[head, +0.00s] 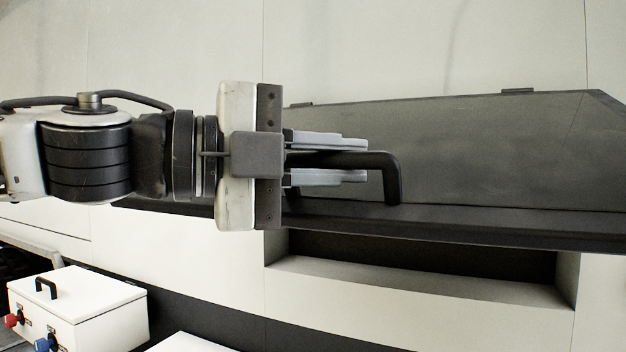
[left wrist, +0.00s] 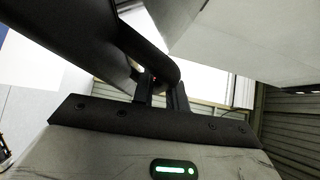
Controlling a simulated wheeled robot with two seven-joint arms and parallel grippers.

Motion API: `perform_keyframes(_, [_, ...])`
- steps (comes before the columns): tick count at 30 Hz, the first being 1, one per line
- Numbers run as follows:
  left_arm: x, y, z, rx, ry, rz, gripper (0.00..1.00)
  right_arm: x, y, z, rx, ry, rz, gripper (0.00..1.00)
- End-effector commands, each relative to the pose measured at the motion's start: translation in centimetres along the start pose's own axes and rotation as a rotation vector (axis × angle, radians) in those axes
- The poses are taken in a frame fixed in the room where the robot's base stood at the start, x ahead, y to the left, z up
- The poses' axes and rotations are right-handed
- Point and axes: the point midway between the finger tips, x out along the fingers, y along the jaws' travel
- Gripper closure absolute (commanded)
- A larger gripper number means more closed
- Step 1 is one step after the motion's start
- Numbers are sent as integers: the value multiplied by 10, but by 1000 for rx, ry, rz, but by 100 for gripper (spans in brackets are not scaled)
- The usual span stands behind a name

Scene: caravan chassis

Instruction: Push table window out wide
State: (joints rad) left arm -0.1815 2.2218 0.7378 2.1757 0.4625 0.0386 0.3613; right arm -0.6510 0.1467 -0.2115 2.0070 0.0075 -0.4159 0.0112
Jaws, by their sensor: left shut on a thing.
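The table window (head: 490,150) is a dark tinted panel in a black frame, hinged along its top edge on the pale wall. Its lower edge stands out from the wall, with a recessed opening showing below. My left gripper (head: 350,160) comes in from the left, its grey fingers above and below the black bar handle (head: 393,180) on the lower frame, shut on it. In the left wrist view the dark handle (left wrist: 147,52) runs down to the fingers (left wrist: 162,92), which are partly hidden. My right gripper is not in view.
The window opening's pale sill (head: 420,283) lies under the frame. A white box (head: 90,310) with a black handle and red and blue fittings stands at lower left. The pale caravan wall (head: 180,45) rises behind my arm.

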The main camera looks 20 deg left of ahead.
Motion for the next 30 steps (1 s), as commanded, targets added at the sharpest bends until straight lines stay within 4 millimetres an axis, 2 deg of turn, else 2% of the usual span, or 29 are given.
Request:
perform_keyframes(13, [0,-4,-2,2,5,-2,100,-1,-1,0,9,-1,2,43])
perform_keyframes(14, [0,-4,-2,2,5,-2,83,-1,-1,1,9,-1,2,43])
perform_keyframes(15, [0,-4,-2,2,5,-1,77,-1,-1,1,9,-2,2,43])
perform_keyframes(30, [-1,-3,-2,1,6,1,77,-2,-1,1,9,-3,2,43])
